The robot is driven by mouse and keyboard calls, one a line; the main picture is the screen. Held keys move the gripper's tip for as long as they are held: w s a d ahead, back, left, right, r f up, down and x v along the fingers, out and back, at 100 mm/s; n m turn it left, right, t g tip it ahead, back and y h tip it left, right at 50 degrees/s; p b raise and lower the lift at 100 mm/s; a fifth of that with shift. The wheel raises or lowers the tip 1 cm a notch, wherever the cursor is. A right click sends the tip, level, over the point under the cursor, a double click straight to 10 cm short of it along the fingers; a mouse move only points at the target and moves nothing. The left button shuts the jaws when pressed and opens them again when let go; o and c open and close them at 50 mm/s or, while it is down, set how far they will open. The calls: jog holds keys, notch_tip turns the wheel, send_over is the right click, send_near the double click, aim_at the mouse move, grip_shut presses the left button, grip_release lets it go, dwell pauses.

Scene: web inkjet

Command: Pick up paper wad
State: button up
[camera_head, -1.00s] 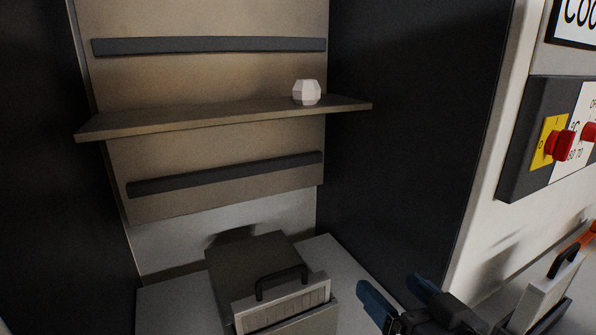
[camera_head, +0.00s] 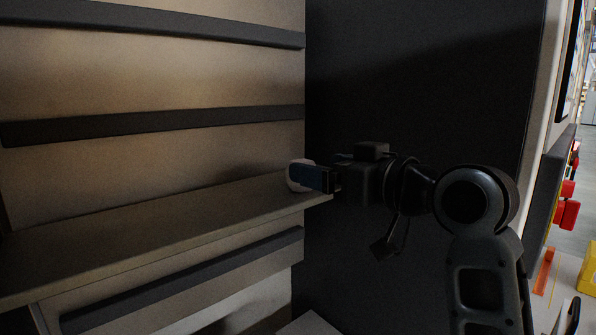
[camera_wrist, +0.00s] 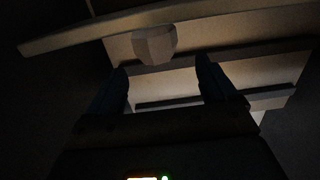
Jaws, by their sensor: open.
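The paper wad (camera_head: 295,175) is a small whitish faceted lump on the right end of the shelf (camera_head: 130,230). My gripper (camera_head: 312,179) reaches in from the right at shelf height, and its blue finger hides part of the wad. In the wrist view the wad (camera_wrist: 154,45) shows whole, just beyond and between the two spread fingertips of my gripper (camera_wrist: 161,72). The gripper is open and holds nothing. Whether a finger touches the wad cannot be told.
A dark side wall (camera_head: 400,80) stands close behind my arm. Dark horizontal bars run along the back panel above (camera_head: 150,125) and below (camera_head: 190,280) the shelf. The left part of the shelf is bare. A red knob (camera_head: 566,205) shows at the far right.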

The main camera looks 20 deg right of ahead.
aim_at(302, 162)
jog(key=p+x, duration=0.2)
jog(key=x, duration=0.4)
jog(key=shift+w+d, duration=0.1)
jog(key=shift+d, duration=0.05)
jog(key=c, duration=1)
